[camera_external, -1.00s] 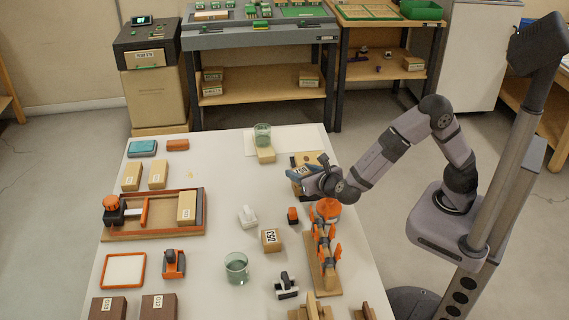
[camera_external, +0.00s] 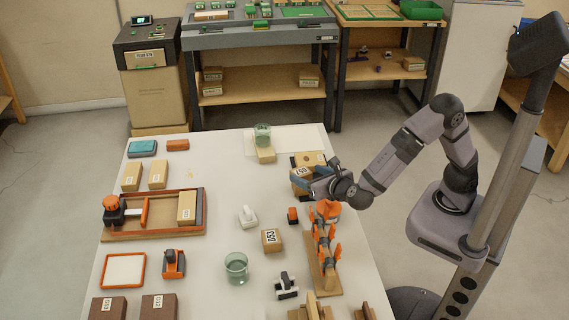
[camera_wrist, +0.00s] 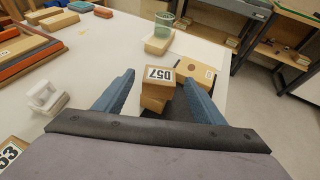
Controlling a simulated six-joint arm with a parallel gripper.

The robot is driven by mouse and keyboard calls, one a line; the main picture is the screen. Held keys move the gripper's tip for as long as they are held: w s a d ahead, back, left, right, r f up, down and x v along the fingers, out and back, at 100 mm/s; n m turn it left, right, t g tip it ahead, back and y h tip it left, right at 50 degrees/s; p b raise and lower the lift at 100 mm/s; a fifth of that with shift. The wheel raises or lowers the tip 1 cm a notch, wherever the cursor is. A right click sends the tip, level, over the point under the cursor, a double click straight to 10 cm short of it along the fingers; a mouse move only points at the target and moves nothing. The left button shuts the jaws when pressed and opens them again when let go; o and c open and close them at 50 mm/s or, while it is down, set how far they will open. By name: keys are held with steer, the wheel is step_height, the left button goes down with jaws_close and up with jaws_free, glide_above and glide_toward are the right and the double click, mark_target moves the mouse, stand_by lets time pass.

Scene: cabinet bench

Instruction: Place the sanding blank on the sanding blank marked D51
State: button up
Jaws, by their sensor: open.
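A wooden blank (camera_wrist: 158,83) with a white label, hard to read for certain, lies on top of another wooden blank (camera_wrist: 153,104) in the wrist view. The lower one is partly hidden and its label does not show. The upper blank also shows in the external view (camera_external: 307,160), at the right edge of the table. My gripper (camera_wrist: 159,77) is open. Its blue fingers stand either side of the upper blank in the picture, with gaps between.
A blank marked D53 (camera_external: 271,240) lies mid-table. An orange clamp rack (camera_external: 325,248) stands on the near right. A glass (camera_external: 262,136) stands on a block behind the stack. A flat board with a dark round spot (camera_wrist: 196,73) lies beside the stack. A white stamp-like tool (camera_external: 247,216) stands left.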

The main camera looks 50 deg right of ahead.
steer(key=shift+v, duration=1.2)
steer(key=s+d+f+m+g+p, duration=0.1)
steer(key=s+d+f+m+g, duration=0.15)
steer(key=d+m, duration=0.25)
steer(key=s+d+f+m+g+h+p, duration=0.1)
steer(key=d+m+g, duration=0.3)
steer(key=d, duration=0.2)
steer(key=s+d+f+m+g+p, duration=0.1)
steer(key=s+d+f+m+g, duration=0.15)
steer(key=d+m, duration=0.25)
steer(key=s+d+f+m+g+y+b, duration=0.35)
steer(key=s+d+f+m+y, duration=0.45)
steer(key=m, duration=0.9)
step_height(320, 180, up, 18)
steer(key=s+h+p, duration=0.1)
steer(key=h+p, duration=0.1)
steer(key=p, duration=1.5)
steer(key=shift+s+d+r+m+p, duration=0.2)
steer(key=shift+s+d+m+p, duration=0.1)
steer(key=shift+s+p, duration=0.1)
